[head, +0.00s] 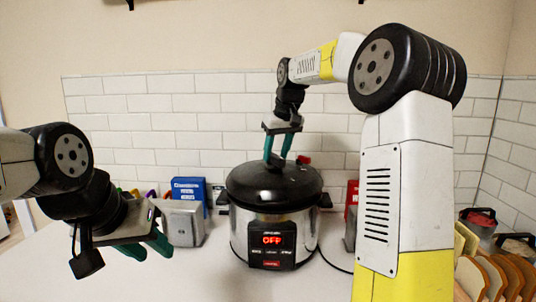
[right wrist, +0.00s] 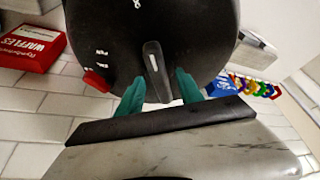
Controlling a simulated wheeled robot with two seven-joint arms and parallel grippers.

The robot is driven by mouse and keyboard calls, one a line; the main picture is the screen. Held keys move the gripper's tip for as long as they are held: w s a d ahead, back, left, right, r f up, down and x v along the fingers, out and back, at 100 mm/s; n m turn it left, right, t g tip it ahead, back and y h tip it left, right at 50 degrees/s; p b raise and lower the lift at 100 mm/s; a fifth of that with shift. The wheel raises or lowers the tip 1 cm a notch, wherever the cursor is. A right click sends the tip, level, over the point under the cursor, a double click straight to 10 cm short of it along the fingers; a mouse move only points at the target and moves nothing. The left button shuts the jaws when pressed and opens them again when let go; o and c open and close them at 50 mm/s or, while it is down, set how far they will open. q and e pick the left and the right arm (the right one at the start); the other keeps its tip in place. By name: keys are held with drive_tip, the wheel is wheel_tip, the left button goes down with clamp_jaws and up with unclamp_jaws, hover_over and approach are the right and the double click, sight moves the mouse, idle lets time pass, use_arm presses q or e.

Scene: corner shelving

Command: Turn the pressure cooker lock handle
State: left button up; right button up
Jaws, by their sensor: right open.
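The pressure cooker (head: 273,234) stands upright on the counter, a steel pot with a black lid (head: 252,184) and a front display reading OFF. My right gripper (head: 276,161) reaches down onto the lid's top from behind. In the right wrist view, the lock handle (right wrist: 156,70) is a dark bar with a pale edge on the lid. The open teal fingers of my right gripper (right wrist: 160,87) stand on either side of it, with gaps showing. The handle is hard to make out in the head view. My left gripper (head: 146,246) is empty, fingers apart, left of the cooker.
A metal toaster (head: 185,223) and a blue box (head: 189,189) stand left of the cooker. A red waffles box (right wrist: 28,46) is near the tiled wall. Bread slices (head: 497,275) stand at the right. The counter's front left is clear.

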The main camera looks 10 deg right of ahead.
drive_tip(key=shift+f, duration=0.25)
drive_tip(key=shift+c, duration=0.2)
clamp_jaws()
drive_tip(key=n, duration=0.2)
drive_tip(key=n+y, duration=0.1)
drive_tip(key=n, duration=0.1)
drive_tip(key=n+g+y, duration=0.1)
drive_tip(key=n, duration=0.1)
drive_tip(key=shift+w+d, duration=0.25)
drive_tip(key=n+g, duration=0.1)
drive_tip(key=n, duration=0.2)
drive_tip(key=n+g+y, duration=0.1)
drive_tip(key=n, duration=0.1)
drive_tip(key=shift+w+d+n, duration=0.1)
drive_tip(key=shift+w+n, duration=0.1)
drive_tip(key=shift+n, duration=0.2)
